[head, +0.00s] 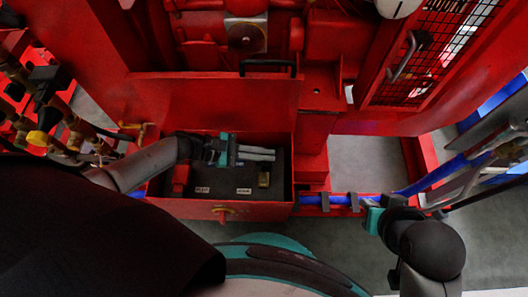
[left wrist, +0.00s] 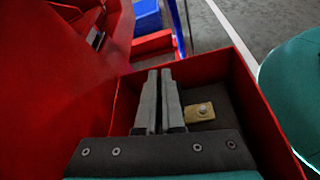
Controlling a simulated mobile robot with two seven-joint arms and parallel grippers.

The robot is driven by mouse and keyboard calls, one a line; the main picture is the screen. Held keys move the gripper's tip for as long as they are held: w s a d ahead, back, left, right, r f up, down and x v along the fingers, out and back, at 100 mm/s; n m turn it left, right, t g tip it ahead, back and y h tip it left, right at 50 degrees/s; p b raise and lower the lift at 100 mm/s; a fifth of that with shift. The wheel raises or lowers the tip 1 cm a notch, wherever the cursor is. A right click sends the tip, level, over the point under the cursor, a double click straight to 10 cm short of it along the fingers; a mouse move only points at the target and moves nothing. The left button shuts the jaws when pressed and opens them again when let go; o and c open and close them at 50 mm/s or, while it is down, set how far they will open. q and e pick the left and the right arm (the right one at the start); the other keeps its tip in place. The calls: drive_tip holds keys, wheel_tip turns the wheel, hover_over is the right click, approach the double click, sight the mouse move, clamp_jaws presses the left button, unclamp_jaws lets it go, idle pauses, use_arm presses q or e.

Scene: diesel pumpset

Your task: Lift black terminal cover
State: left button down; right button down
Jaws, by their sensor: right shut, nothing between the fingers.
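I cannot make out a separate black terminal cover in either view. A dark battery (head: 222,192) with small white labels sits in an open red box. A brass-coloured terminal (head: 264,179) shows bare on its right side, and it also shows with a bolt in the left wrist view (left wrist: 200,112). A red terminal cover (head: 180,178) is at its left. My left gripper (head: 272,154) reaches over the battery from the left. Its grey fingers (left wrist: 160,75) lie close together with a narrow gap, beside the brass terminal. My right gripper (head: 373,220) is shut and empty by the blue pipe; its fingertips are unclear.
The red box wall (head: 225,211) surrounds the battery closely. A raised red panel with a black handle (head: 267,66) stands behind the box. Brass valves and pipes (head: 60,135) crowd the left. A blue pipe (head: 385,194) runs at right. Grey floor is open beyond it.

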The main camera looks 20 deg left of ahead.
use_arm(q)
drive_tip(key=shift+a, duration=0.1)
use_arm(e)
drive_tip(key=shift+w, duration=0.15)
idle(0.7)
